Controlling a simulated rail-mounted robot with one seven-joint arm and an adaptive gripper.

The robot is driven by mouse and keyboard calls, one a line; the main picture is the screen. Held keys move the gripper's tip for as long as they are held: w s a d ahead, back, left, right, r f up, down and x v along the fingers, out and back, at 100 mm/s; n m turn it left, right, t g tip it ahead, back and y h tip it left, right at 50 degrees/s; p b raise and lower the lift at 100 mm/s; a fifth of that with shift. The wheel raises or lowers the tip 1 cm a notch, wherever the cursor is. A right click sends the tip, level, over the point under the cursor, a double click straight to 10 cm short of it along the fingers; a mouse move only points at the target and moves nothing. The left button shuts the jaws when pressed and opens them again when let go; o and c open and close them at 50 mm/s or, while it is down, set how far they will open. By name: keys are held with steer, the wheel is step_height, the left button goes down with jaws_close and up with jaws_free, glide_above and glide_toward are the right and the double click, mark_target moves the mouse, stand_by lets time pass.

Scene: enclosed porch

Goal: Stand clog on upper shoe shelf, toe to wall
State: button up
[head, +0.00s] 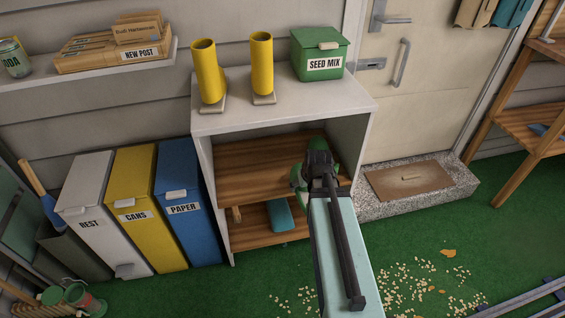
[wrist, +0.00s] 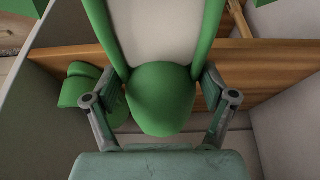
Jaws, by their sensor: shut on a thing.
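A green clog with a pale insole (wrist: 160,100) is gripped between the two fingers of my gripper (wrist: 162,82) in the wrist view. Its rounded green end points towards my palm, and its other end runs out of the top of the picture. A second green clog (wrist: 82,88) shows to the left, beside the left finger. In the head view my gripper (head: 318,163) is at the right part of the open shoe unit, by the wooden upper shelf (head: 245,170). Green parts show around it, mostly hidden by my arm. I cannot tell whether the held clog touches the shelf.
The white unit top (head: 225,119) carries yellow boots (head: 207,75) and a green seed box (head: 319,55). A lower wooden shelf (head: 247,238) holds a teal item (head: 281,219). Bins (head: 186,200) stand left of the unit. The upper shelf's left part looks clear.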

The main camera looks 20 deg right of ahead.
glide_above(291, 162)
steer(key=s, duration=0.1)
steer(key=shift+s+a+b, duration=0.1)
steer(key=shift+s+b, duration=0.1)
steer(key=shift+b, duration=0.2)
steer(key=shift+f+b, duration=0.3)
steer(key=shift+f, duration=1.45)
steer(key=shift+f, duration=0.2)
steer(key=o, duration=1.1)
steer(key=shift+r, duration=0.1)
